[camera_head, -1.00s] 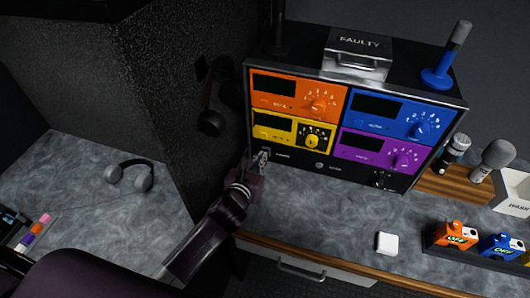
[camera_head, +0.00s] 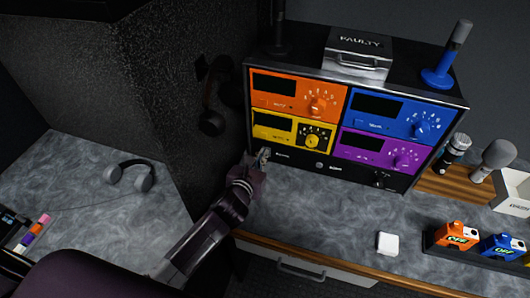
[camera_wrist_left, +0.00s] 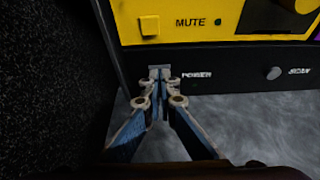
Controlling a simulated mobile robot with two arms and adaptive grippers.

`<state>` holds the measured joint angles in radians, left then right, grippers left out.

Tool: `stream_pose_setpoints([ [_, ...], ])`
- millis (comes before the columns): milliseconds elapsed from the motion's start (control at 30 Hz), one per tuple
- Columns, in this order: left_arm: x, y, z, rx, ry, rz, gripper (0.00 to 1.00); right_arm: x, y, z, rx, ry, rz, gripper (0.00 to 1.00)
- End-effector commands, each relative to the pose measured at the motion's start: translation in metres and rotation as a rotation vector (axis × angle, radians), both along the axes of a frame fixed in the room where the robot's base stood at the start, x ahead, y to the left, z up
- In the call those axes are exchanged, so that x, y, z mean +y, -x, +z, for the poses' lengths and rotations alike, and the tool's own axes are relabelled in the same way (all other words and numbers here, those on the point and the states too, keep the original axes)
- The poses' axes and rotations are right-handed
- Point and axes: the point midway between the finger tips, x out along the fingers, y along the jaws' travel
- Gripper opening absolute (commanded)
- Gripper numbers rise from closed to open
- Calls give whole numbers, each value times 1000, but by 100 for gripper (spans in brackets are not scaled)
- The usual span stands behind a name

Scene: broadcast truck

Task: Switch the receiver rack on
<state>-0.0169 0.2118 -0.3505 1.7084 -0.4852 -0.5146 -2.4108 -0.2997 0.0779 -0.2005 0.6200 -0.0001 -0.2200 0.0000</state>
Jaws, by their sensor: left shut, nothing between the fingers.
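The receiver rack (camera_head: 290,160) stands on the counter. It holds orange, blue, yellow and purple receivers, and their displays are dark. Its black lower strip carries the labels POWER and SCAN, both readable in the left wrist view. A round scan knob (camera_wrist_left: 273,73) sits right of the power label. My left gripper (camera_head: 264,154) is at the strip's left end, just below the yellow receiver (camera_head: 290,130). In the left wrist view the shut fingertips (camera_wrist_left: 160,73) are at the spot left of the power label and hide the switch there. I cannot tell whether they touch it. My right gripper is not in view.
A dark wall panel (camera_head: 160,100) stands close left of my gripper. A FAULTY box (camera_head: 357,55) and a blue antenna (camera_head: 440,75) sit on top of the rack. Headphones (camera_head: 130,175) lie at left. Microphones, a white block (camera_head: 387,243) and orange and blue packs are at right.

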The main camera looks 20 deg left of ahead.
Motion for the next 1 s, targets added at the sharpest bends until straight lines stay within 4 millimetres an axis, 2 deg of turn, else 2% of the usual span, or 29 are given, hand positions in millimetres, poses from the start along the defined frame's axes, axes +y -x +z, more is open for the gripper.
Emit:
stream_pose_setpoints([
  [367,0,-3,-2,2,-1,0,0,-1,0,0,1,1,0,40],
  [1000,1,44,17,3,0,-1,0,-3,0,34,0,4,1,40],
])
